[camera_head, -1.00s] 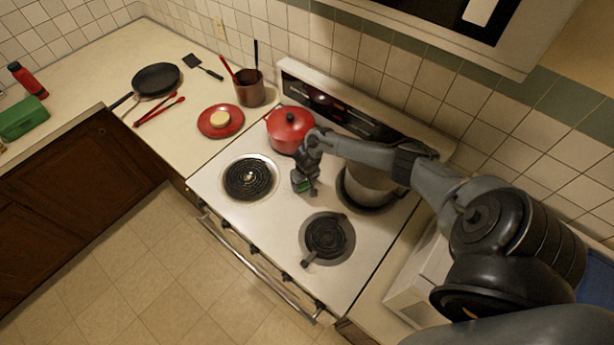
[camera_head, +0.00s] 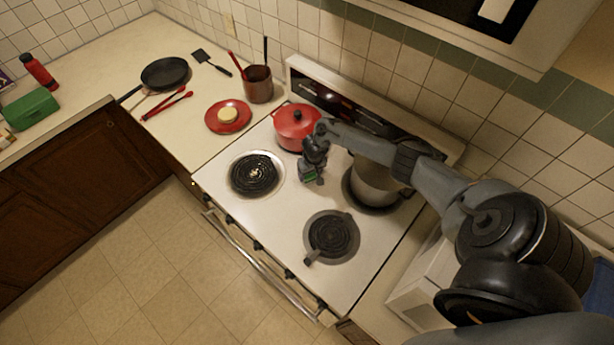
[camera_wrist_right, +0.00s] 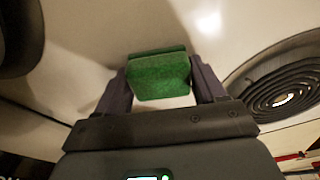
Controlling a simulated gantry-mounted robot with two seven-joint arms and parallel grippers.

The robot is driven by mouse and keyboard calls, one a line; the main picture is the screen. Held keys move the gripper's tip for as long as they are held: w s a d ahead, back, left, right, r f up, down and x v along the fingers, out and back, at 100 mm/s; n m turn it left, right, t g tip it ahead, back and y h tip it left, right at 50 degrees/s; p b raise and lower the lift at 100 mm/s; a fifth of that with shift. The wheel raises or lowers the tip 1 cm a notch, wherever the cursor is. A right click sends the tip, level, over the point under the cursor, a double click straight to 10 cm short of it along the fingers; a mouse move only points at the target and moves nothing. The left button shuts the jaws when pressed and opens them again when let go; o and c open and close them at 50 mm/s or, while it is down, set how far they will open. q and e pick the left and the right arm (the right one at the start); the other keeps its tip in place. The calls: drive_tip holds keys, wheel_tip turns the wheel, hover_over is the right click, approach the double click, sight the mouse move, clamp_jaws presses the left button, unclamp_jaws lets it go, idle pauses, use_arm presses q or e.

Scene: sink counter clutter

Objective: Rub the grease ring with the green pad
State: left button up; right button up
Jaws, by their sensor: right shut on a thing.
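My right gripper (camera_head: 313,180) is over the white stovetop (camera_head: 278,224), between the front-left burner and the steel pot. In the right wrist view, the gripper (camera_wrist_right: 160,88) is shut on the green pad (camera_wrist_right: 158,76), which sits between its two fingers. The pad is close over the white surface; I cannot tell whether it touches. I cannot make out a grease ring in either view; the gripper and pad cover part of the stovetop. My left gripper is not in view.
A red lidded pot (camera_head: 296,126) stands just behind the gripper. A steel pot (camera_head: 375,185) stands to its right. The counter at left holds a red plate (camera_head: 229,126) and a black pan (camera_head: 165,73).

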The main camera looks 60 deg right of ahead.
drive_tip(key=shift+s+d+f+b, duration=0.1)
drive_tip(key=shift+s+d+b, duration=0.15)
drive_tip(key=shift+d, duration=0.8)
drive_tip(key=shift+s+d+b, duration=0.1)
drive_tip(key=shift+d+b, duration=0.2)
drive_tip(key=shift+d, duration=0.75)
drive_tip(key=shift+s+d+f+b, duration=0.1)
drive_tip(key=shift+d+b, duration=0.2)
drive_tip(key=shift+d, duration=0.25)
drive_tip(key=shift+s+d+f+b, duration=0.1)
drive_tip(key=shift+d+b, duration=0.15)
drive_tip(key=shift+d, duration=0.25)
drive_tip(key=shift+s+d, duration=0.1)
drive_tip(key=shift+d, duration=0.55)
drive_tip(key=shift+s+r+p, duration=0.15)
drive_tip(key=shift+r+p, duration=0.2)
drive_tip(key=shift+r, duration=0.05)
wheel_tip(320, 180, up, 4)
drive_tip(key=p, duration=0.4)
drive_tip(key=shift+r, duration=0.65)
